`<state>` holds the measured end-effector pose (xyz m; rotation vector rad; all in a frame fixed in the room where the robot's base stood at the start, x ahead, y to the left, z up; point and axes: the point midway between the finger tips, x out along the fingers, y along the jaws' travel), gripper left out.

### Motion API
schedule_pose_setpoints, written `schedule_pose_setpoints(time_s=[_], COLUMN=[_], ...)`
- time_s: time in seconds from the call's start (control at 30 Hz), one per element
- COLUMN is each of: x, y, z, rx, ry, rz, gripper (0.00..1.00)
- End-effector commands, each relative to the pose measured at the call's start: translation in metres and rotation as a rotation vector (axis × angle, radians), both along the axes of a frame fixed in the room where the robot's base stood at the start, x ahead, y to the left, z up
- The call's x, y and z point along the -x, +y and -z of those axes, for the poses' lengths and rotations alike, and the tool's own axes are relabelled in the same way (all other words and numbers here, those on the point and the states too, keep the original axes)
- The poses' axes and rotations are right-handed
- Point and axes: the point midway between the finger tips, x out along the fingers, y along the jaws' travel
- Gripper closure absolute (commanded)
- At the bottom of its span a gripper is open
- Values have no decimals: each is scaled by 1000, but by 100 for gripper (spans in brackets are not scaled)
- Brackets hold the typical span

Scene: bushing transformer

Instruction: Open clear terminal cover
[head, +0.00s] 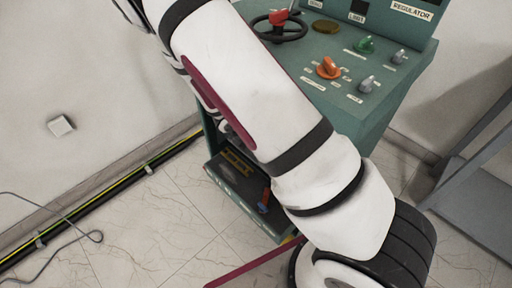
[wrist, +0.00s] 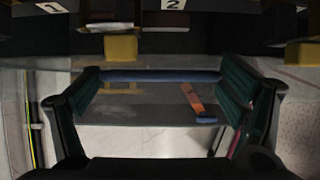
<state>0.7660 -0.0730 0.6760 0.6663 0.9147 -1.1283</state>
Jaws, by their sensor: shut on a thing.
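In the wrist view, the clear terminal cover (wrist: 150,77) shows as a see-through panel with a blue-grey edge. It spans the gap between the two dark fingers of my gripper (wrist: 158,82). The fingers are set wide apart and shut on the cover, with green ribbed pads on their inner sides. Dark terminal parts with labels "1" (wrist: 52,8) and "2" (wrist: 173,4) and yellow blocks (wrist: 121,47) lie above the cover in the picture. In the head view, my arm hides the gripper and the cover.
The teal console (head: 375,115) has a dark handwheel (head: 280,27) with a red knob, an orange knob (head: 328,68) and a green knob (head: 364,45). An orange and blue lever (head: 265,200) stands on its lower shelf. A grey table (head: 475,195) stands at right. Floor cables run at left.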

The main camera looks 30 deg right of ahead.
Motion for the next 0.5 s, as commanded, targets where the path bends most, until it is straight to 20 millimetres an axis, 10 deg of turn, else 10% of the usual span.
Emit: schedule_pose_setpoints(time_s=[0.47,0.5], x=[4,4], y=[-8,-8], z=[0,0], rx=[11,11], ry=[9,9], rz=[9,9], gripper=[61,6])
